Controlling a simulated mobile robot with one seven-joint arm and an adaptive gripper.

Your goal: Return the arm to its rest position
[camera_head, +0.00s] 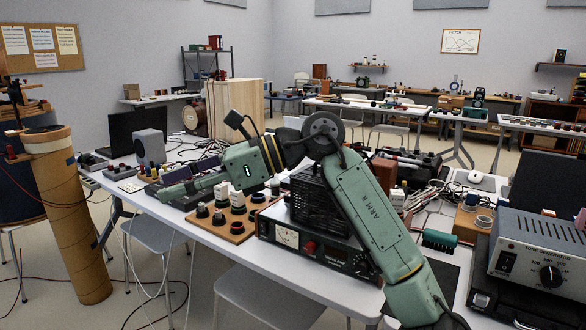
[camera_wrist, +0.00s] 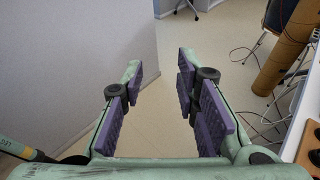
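My green arm (camera_head: 372,215) rises from the lower right of the head view, bends at a dark elbow joint and reaches left over the workbench (camera_head: 272,279). My gripper (camera_head: 180,183) points left near the bench's left part, partly hard to make out against the things behind it. In the wrist view my gripper (camera_wrist: 160,85) has its two fingers with purple pads spread wide apart. Only bare floor and wall show between them, and it holds nothing.
Under and beside the arm are a wooden board (camera_head: 236,231) with round parts, a power supply with a meter (camera_head: 287,237) and a tone generator (camera_head: 537,250). A tall cardboard tube (camera_head: 75,220) stands left of the bench, also at the right in the wrist view (camera_wrist: 282,50).

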